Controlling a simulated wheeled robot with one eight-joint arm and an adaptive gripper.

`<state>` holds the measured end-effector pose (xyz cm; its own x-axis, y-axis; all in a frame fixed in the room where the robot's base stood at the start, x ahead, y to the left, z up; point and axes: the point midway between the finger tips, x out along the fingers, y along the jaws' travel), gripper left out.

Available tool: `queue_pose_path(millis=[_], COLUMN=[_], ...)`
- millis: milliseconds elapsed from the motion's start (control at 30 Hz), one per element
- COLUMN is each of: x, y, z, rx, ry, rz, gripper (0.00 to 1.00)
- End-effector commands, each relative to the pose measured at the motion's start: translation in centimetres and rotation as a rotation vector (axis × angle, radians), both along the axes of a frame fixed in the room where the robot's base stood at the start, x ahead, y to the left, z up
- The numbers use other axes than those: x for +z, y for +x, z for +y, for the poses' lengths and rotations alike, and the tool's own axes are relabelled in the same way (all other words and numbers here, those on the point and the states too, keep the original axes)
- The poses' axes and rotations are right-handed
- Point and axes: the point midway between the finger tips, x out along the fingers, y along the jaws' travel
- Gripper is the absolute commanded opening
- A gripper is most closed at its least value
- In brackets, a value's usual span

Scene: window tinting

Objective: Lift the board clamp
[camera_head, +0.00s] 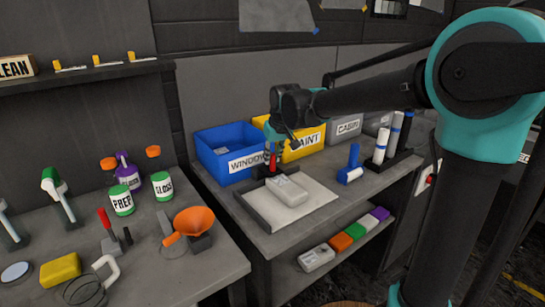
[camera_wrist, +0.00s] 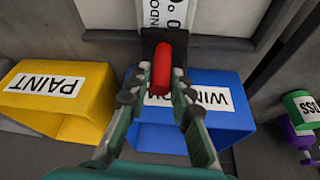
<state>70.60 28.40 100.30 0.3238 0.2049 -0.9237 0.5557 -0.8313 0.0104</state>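The board clamp, with a red upright handle (camera_wrist: 161,70) and a dark body, sits at the back edge of the pale board (camera_head: 316,197). It also shows in the head view as a small red piece (camera_head: 272,164) beside the blue bin. My gripper (camera_wrist: 160,82) has its two fingers on either side of the red handle in the wrist view. Narrow gaps seem to show between the fingers and the handle. In the head view my gripper hangs above the clamp, and its fingertips are hard to make out. A light grey block (camera_head: 287,190) lies on the board.
A blue bin (camera_head: 213,158) labelled WINDOW and a yellow bin (camera_head: 303,148) labelled PAINT stand close behind the clamp. A blue roller (camera_head: 350,168) stands to the right. The left bench holds jars, an orange funnel (camera_head: 190,222) and another red-handled tool (camera_head: 107,228).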

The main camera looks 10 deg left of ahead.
Motion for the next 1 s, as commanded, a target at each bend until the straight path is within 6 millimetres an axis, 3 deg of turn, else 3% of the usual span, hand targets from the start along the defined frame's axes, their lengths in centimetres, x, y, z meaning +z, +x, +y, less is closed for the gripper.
queue_pose_path(millis=[33,133,633,1000], x=[0.0,0.0,0.2,1.3], y=[0.0,0.0,0.1,1.3], z=[0.0,0.0,0.2,1.3], rx=[0.000,0.000,0.000,0.001], ry=[0.000,0.000,-0.015,-0.167], rz=[0.000,0.000,0.015,0.167], gripper=[0.12,0.00,0.00,0.00])
